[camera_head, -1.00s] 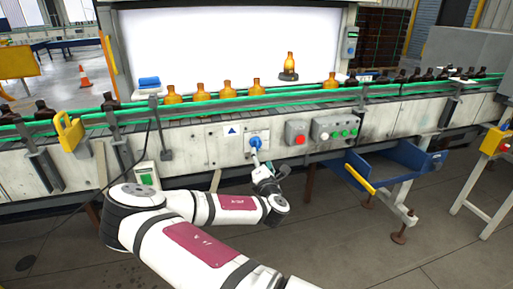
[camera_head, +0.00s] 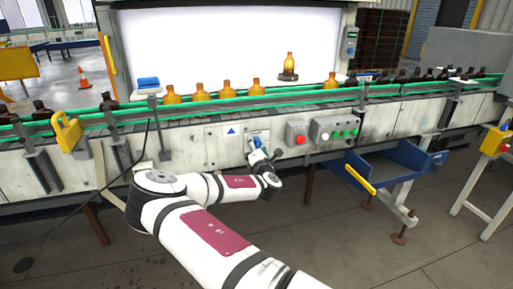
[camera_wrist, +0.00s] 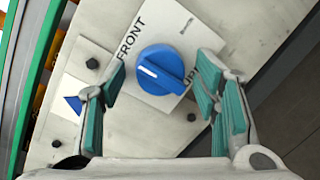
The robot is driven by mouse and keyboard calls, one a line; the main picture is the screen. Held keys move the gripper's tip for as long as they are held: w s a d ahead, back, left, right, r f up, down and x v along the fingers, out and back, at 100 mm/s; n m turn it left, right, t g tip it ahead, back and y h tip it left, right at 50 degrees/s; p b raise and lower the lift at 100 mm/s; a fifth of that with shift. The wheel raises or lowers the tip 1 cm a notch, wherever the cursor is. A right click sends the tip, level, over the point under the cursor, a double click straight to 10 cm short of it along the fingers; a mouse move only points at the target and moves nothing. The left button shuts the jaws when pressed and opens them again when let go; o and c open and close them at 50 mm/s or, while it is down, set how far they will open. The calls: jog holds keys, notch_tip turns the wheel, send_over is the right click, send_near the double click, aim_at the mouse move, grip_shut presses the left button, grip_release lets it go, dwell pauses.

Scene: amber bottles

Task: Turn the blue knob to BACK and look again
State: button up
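The blue knob (camera_wrist: 162,70) sits on a white plate (camera_wrist: 190,32) on the machine's front. The plate reads FRONT at the knob's upper left; other lettering is partly covered by a finger. A white mark on the knob's raised grip points left, slightly upward. My gripper (camera_wrist: 163,76) is open, with a green-padded finger on each side of the knob and gaps between. In the head view the knob (camera_head: 257,138) is partly hidden by my gripper (camera_head: 259,152). An amber bottle (camera_head: 290,62) stands on a dark round stand before the bright panel (camera_head: 210,45).
A blue tray (camera_head: 375,172) juts out below. Several amber bottles line the green-railed conveyor (camera_head: 220,110). A blue triangle sign (camera_wrist: 74,103) lies left of the knob.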

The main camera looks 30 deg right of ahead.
jog(key=c, duration=0.9)
jog(key=shift+o, duration=0.2)
jog(key=shift+r+m, duration=0.1)
jog(key=shift+m, duration=0.2)
jog(key=m+p, duration=0.2)
jog(key=m, duration=0.1)
jog(key=shift+r+m+g+y+p, duration=0.2)
jog(key=shift+m+g+y+p, duration=0.1)
jog(key=shift+p, duration=0.1)
jog(key=m+p, duration=0.2)
jog(key=m, duration=0.2)
jog(key=shift+d+y, duration=0.1)
jog(key=shift+y, duration=0.3)
jog(key=m+p, duration=0.2)
jog(key=m, duration=0.2)
jog(key=shift+s+d+m+y, duration=0.1)
jog(key=shift+d+m+y, duration=0.05)
jog(key=shift+m+y, duration=0.65)
jog(key=shift+m, duration=1.2)
